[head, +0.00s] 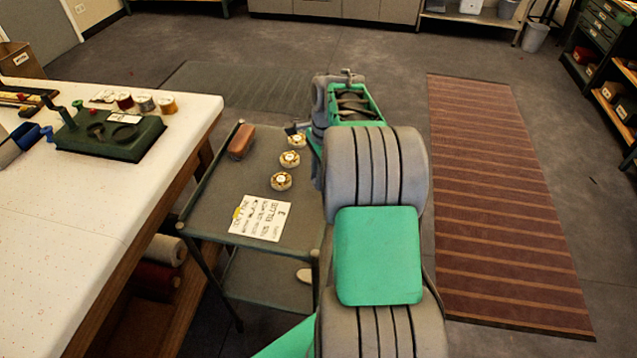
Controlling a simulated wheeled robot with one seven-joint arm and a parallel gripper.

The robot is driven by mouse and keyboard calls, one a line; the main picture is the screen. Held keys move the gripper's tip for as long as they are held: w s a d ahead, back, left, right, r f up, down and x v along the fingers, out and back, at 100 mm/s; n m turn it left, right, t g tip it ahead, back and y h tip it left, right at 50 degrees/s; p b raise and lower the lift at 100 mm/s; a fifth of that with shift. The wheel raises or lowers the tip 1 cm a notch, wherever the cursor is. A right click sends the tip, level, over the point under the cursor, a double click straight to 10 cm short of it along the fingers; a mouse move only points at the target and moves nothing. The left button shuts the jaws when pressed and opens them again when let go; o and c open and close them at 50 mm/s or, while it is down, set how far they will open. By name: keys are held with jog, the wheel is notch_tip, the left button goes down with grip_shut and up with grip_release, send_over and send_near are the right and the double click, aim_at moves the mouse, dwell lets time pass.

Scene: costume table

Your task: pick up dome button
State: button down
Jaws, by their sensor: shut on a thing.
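Three small round pieces with pale centres and gold-brown rims lie in a row on the grey cart (215,195): a far one (297,140), a middle one (290,159) and a near one (281,181). I cannot tell from their look which, if any, is a dome button. My gripper (292,129) shows only as a small dark tip at the cart's far right, just beyond the far round piece. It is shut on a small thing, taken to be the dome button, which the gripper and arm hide. I cannot tell whether it touches the cart.
A brown-red block (241,142) and a written card (260,218) with a small yellow spot lie on the cart. A white worktable (70,215) with a dark green tray-like stand (110,137) and several spools stands at left. A striped rug (500,200) covers clear floor at right.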

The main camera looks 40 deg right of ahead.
jog(key=s+a+r, duration=0.9)
jog(key=s+r, duration=0.1)
jog(key=shift+s+a, duration=0.15)
jog(key=shift+s, duration=0.15)
jog(key=c, duration=1.9)
grip_release()
grip_shut()
